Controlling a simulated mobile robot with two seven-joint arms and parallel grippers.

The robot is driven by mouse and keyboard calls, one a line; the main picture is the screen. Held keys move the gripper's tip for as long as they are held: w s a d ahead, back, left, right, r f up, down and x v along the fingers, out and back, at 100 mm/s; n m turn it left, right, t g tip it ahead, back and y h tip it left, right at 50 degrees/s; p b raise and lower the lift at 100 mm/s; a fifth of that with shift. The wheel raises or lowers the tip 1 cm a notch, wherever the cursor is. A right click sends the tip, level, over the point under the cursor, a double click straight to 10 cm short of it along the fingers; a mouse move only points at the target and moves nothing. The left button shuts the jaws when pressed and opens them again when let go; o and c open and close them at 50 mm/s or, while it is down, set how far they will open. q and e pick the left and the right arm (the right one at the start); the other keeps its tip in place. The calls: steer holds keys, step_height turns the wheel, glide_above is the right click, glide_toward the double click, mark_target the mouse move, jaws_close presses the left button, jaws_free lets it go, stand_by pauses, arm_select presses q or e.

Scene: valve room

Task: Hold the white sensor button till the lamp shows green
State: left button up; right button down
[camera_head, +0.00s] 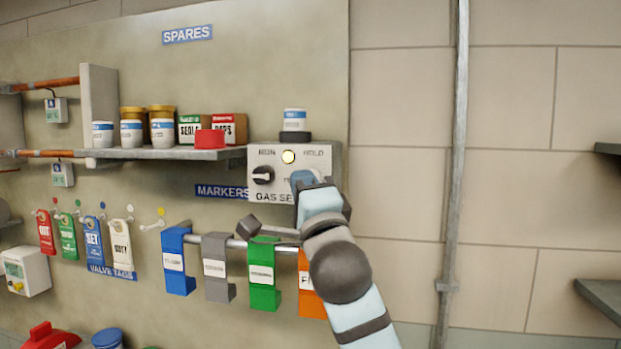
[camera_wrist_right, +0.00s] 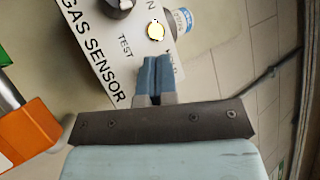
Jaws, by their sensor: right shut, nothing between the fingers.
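The gas sensor box (camera_head: 258,187) is a pale panel on the wall with a black knob (camera_head: 262,175) on its left. Its lamp (camera_head: 288,157) glows pale yellow, not green; it also shows in the right wrist view (camera_wrist_right: 155,31). My right gripper (camera_head: 303,178) is shut and empty, its blue fingertips at the lower right of the box face. In the right wrist view the fingertips (camera_wrist_right: 157,60) are beside the TEST lettering. The white button is not visible, and the fingers may cover it. Whether they touch or press it I cannot tell. My left gripper is out of view.
A white jar (camera_head: 294,120) stands on top of the box. A shelf (camera_head: 170,153) with jars and boxes is to the left. Blue (camera_head: 176,260), grey, green and orange markers hang on a rail below. A vertical pipe (camera_head: 455,170) runs to the right.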

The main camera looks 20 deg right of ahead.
steer(key=shift+w+d, duration=0.35)
steer(key=shift+w, duration=0.2)
stand_by(0.8)
stand_by(1.4)
steer(key=shift+s+a, duration=0.55)
steer(key=shift+s, duration=0.2)
steer(key=s+a, duration=0.1)
steer(key=s, duration=0.1)
steer(key=s+a, duration=0.1)
steer(key=s, duration=0.1)
steer(key=shift+a+b, duration=0.3)
steer(key=shift+a, duration=0.1)
steer(key=shift+f, duration=0.1)
